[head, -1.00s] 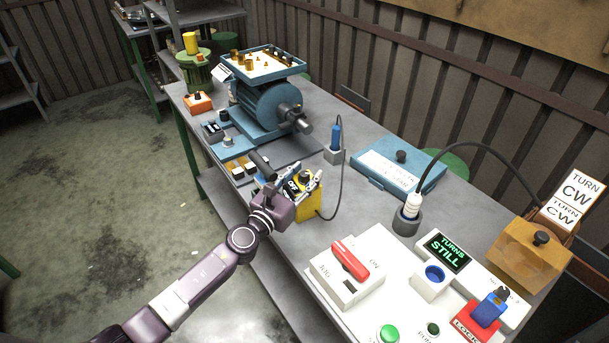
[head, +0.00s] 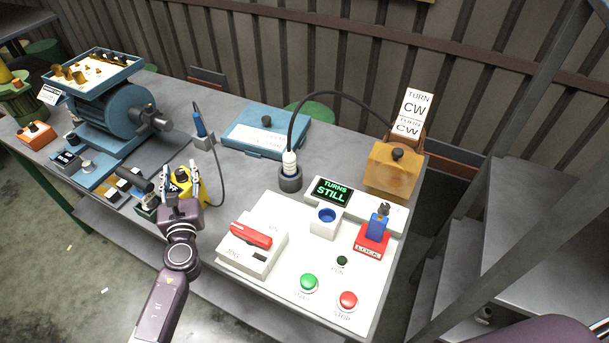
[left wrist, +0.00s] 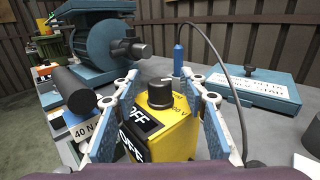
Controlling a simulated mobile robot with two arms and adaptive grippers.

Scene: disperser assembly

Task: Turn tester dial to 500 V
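The tester (head: 185,188) is a yellow box on the bench, and it also shows in the left wrist view (left wrist: 178,137). Its black dial (left wrist: 160,93) is on top, with a partly hidden "V" marking beside it. A black panel on its near side reads "OFF" (left wrist: 138,118). My left gripper (head: 180,170) is open, with one finger on each side of the tester and dial; in the left wrist view a gap shows between each finger and the dial. My right gripper is out of view.
A black cylindrical handle (left wrist: 74,88) stands close left of the left gripper. A blue probe (head: 199,122) with a dark cable is behind the tester. The blue motor (head: 118,112) is to the left, the white control panel (head: 292,278) to the right.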

